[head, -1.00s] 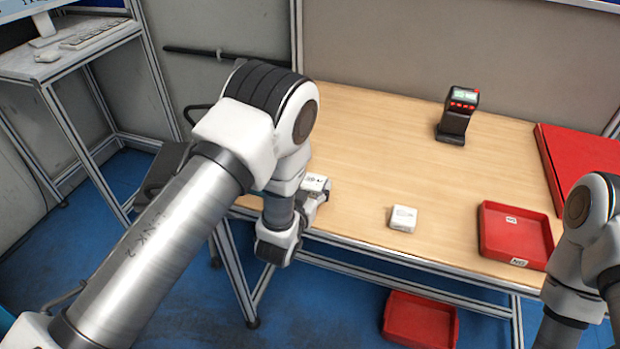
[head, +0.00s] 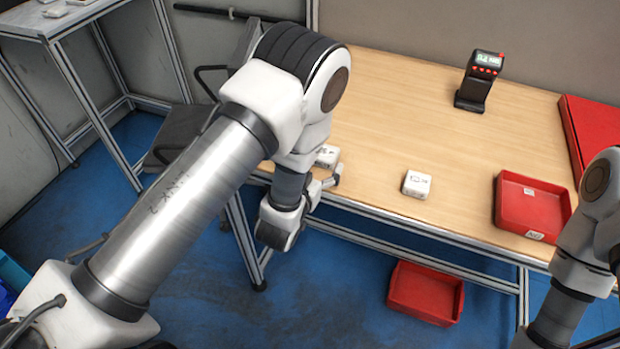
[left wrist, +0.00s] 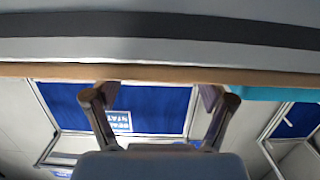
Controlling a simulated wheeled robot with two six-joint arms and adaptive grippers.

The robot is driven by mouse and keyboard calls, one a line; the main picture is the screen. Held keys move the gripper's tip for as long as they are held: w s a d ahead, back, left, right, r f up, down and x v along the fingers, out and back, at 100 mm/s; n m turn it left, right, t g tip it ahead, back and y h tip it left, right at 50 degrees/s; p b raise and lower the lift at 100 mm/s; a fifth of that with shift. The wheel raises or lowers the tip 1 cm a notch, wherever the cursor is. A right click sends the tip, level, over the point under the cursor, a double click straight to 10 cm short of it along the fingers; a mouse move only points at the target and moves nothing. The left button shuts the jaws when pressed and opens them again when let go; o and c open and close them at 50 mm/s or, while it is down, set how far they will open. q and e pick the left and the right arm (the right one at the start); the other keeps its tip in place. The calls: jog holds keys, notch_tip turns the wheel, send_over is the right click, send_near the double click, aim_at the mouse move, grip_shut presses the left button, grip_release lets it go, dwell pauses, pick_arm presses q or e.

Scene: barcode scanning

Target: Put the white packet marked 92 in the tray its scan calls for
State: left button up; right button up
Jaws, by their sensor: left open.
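A small white packet (head: 417,184) with dark marks on top lies near the table's front edge. A second white packet (head: 326,155) lies further left, partly hidden by my left arm. The marks are too small to read, so I cannot tell which one is 92. My left gripper (head: 334,179) is beside that left packet at the table's front edge, partly hidden by its own wrist. In the left wrist view its fingers (left wrist: 160,96) are apart with nothing between them. A red tray (head: 508,218) with white labels stands on the table at right. My right gripper is out of view.
A black scanner (head: 475,85) with a lit screen stands at the back of the table (head: 400,110). A larger red container (head: 590,125) sits at the right edge. Another red tray (head: 425,293) is below the table. The middle of the table is clear.

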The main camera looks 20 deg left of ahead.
pick_arm(q)
jog(key=s+r+b, duration=0.1)
jog(key=s+b, duration=0.1)
jog(key=s, duration=0.6)
jog(key=s+a+f+n+g+y, duration=0.1)
jog(key=s+a+f+g, duration=0.2)
jog(key=s+f+g, duration=0.45)
jog(key=s+a+f+g, duration=0.3)
jog(key=s+a+f, duration=0.15)
jog(key=f, duration=0.65)
jog(key=s+f+g, duration=0.4)
jog(key=s+g, duration=0.1)
jog(key=s, duration=0.7)
jog(key=shift+s+d+g, duration=0.15)
jog(key=shift+g, duration=0.2)
